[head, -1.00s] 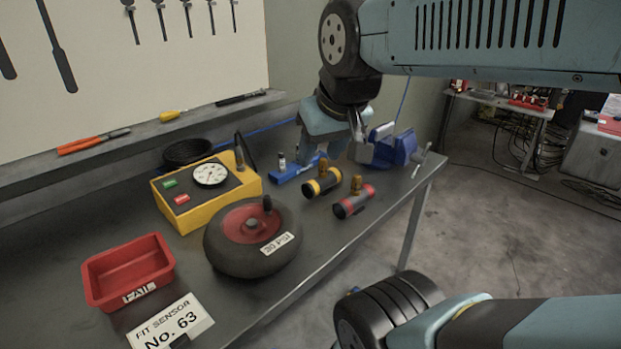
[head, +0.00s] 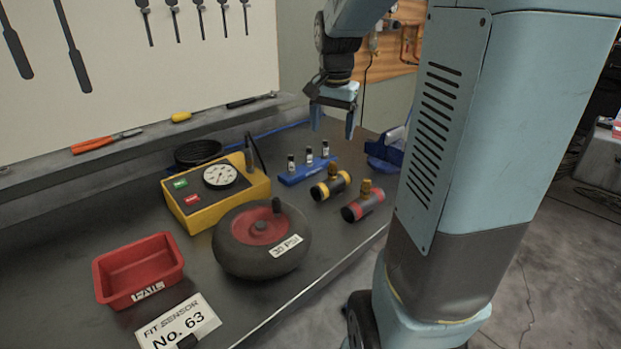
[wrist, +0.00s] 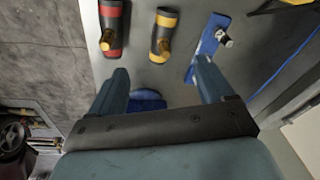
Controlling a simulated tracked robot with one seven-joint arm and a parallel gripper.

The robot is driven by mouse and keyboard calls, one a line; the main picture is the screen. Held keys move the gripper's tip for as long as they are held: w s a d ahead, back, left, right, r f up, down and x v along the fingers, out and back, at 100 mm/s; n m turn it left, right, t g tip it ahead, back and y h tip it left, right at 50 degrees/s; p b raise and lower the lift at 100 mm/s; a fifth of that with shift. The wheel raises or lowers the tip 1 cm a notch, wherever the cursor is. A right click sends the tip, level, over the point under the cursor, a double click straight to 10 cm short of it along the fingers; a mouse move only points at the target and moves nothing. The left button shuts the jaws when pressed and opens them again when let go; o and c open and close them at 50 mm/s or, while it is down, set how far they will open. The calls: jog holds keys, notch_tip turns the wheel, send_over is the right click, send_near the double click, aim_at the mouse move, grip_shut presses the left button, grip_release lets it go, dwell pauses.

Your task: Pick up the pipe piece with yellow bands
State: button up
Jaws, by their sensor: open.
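The pipe piece with yellow bands (head: 331,186) lies on the workbench in the head view, with a brass fitting standing up from it. It also shows in the wrist view (wrist: 164,30), top middle. A similar pipe piece with red bands (head: 363,204) lies beside it; the wrist view shows it to the left (wrist: 112,25). My gripper (head: 333,125) is open and empty, fingers pointing down, above and behind the pipe pieces. In the wrist view my gripper's two fingers (wrist: 162,78) are spread apart, with the yellow-banded piece beyond the tips.
A blue rack (head: 308,171) with small bottles stands just behind the pipe pieces. A blue vise (head: 386,152) is partly hidden by my arm. A yellow gauge box (head: 216,208), a small wheel (head: 240,258) and a red tray (head: 138,286) fill the left and front.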

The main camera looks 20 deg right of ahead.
aim_at(341, 173)
jog(key=w+d+f+m+g, duration=0.2)
jog(key=w+d+f+m, duration=0.2)
jog(key=w+d+f, duration=0.35)
jog(key=shift+y, duration=0.3)
jog(key=f, duration=0.5)
jog(key=s+f, duration=0.1)
jog(key=f, duration=0.1)
jog(key=shift+f, duration=0.2)
jog(key=shift+s+a+f, duration=0.1)
jog(key=shift+a+f, duration=0.05)
jog(key=shift+f, duration=2.55)
grip_shut()
